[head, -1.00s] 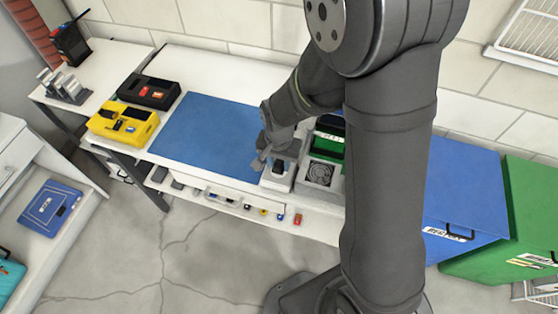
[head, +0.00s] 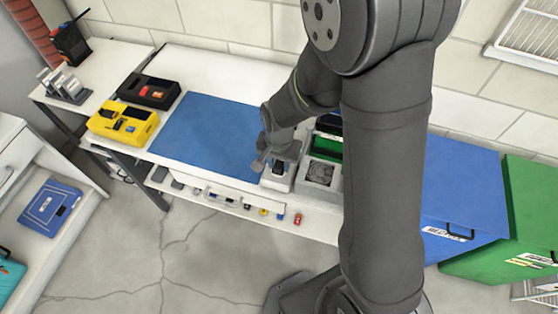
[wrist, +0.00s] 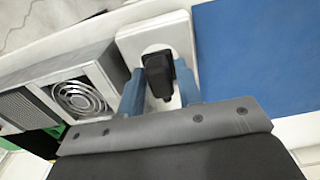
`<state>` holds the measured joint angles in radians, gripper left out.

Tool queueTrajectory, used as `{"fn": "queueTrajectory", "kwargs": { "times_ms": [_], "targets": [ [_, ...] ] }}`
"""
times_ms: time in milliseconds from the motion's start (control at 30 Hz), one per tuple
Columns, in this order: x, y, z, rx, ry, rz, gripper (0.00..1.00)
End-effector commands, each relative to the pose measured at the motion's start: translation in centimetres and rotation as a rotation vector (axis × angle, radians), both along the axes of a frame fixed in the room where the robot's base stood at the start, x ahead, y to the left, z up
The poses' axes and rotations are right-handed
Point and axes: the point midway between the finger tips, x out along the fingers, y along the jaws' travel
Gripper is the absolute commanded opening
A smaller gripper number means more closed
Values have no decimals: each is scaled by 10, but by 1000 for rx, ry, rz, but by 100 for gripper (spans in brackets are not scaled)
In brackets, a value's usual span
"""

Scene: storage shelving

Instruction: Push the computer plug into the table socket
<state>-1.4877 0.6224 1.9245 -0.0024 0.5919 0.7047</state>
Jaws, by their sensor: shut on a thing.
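The black computer plug (wrist: 158,74) stands between the two blue fingers of my gripper (wrist: 160,92), which is shut on it. The plug is at the white table socket (wrist: 150,30), over its round recess. I cannot tell how deep it sits. In the head view the white socket (head: 275,183) stands at the front edge of the table, right of the blue mat, with my gripper (head: 277,163) just above it. My wrist hides part of the socket there.
A grey box with a fan (head: 320,172) stands close to the right of the socket. The blue mat (head: 208,135) is bare. A yellow case (head: 124,124) and a black case (head: 149,92) lie at the left. A lower shelf (head: 240,208) holds several small items.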

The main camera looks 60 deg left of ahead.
Motion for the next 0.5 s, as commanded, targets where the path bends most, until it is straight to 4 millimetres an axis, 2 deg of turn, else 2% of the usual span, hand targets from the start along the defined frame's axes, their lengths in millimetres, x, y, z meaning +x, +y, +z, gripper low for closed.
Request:
{"fn": "queueTrajectory", "kwargs": {
  "times_ms": [267,300,400,500],
  "targets": [
    [0,0,-6,-1,0,0,12],
    [0,0,-5,-1,1,0,40],
    [0,0,-5,0,0,0,57],
    [0,0,-5,0,0,0,57]
  ]
}}
